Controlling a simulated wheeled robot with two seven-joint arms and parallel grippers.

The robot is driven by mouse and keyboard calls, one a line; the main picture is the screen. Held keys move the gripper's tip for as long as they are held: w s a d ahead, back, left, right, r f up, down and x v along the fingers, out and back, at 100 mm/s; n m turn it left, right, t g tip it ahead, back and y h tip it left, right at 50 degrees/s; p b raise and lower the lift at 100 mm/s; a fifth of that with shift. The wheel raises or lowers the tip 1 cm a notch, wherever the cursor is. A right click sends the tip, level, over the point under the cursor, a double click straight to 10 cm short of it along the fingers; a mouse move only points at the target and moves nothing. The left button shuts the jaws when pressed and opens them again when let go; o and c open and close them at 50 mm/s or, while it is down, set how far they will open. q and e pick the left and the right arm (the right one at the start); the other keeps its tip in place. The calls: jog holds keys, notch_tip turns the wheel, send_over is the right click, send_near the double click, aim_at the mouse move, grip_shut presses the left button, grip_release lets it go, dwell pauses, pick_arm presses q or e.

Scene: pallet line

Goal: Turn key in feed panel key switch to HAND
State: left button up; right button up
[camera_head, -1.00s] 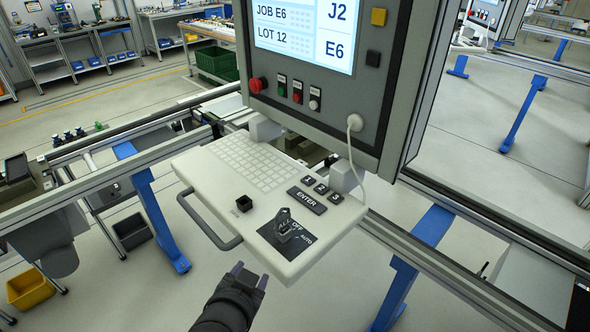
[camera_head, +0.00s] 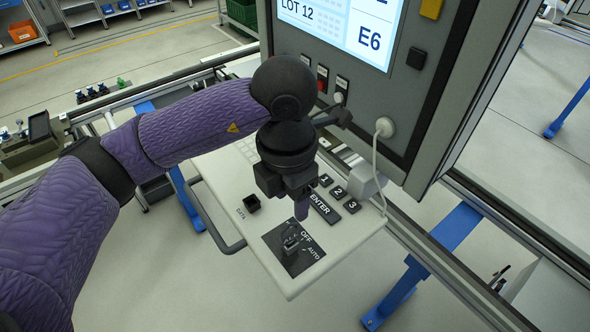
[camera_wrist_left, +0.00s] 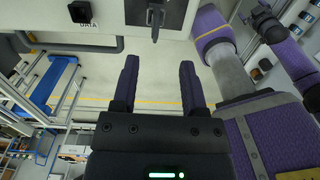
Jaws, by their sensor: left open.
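The feed panel key switch (camera_head: 278,240) is a dark plate on the front corner of the white keyboard shelf, with OFF and AUTO readable. A key (camera_head: 291,236) stands up in it; I cannot tell its exact heading, and the HAND label is not readable. My left gripper (camera_head: 301,210) hangs over the shelf, just behind the key in the head view, with a purple finger pointing down. In the left wrist view it is open and empty (camera_wrist_left: 158,65), and the key (camera_wrist_left: 155,16) shows at the top, beyond the fingertips and between their lines.
The shelf (camera_head: 231,217) has a grey handle (camera_head: 215,225) along its left side, a square black socket (camera_head: 252,203) marked DATA, and an ENTER key (camera_head: 325,207). The screen cabinet (camera_head: 420,95) rises behind. A white cable (camera_head: 383,150) hangs to the right.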

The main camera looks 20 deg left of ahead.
aim_at(289, 231)
pick_arm(q)
jog(key=shift+a+f+y, duration=0.25)
jog(key=shift+y, duration=0.05)
notch_tip(289, 231, down, 8)
jog(key=shift+f+p, duration=0.15)
jog(key=shift+p, duration=0.7)
jog(key=shift+f, duration=0.45)
jog(key=shift+d, duration=0.1)
grip_shut()
jog(key=n+p, duration=0.1)
jog(key=n, duration=0.4)
jog(key=shift+r+n, duration=0.1)
jog(key=shift+n, duration=0.3)
jog(key=n, duration=0.3)
jog(key=shift+p, duration=0.4)
jog(key=shift+o, duration=2.3)
grip_release()
jog(key=shift+r+p, duration=2.65)
jog(key=shift+r, duration=0.75)
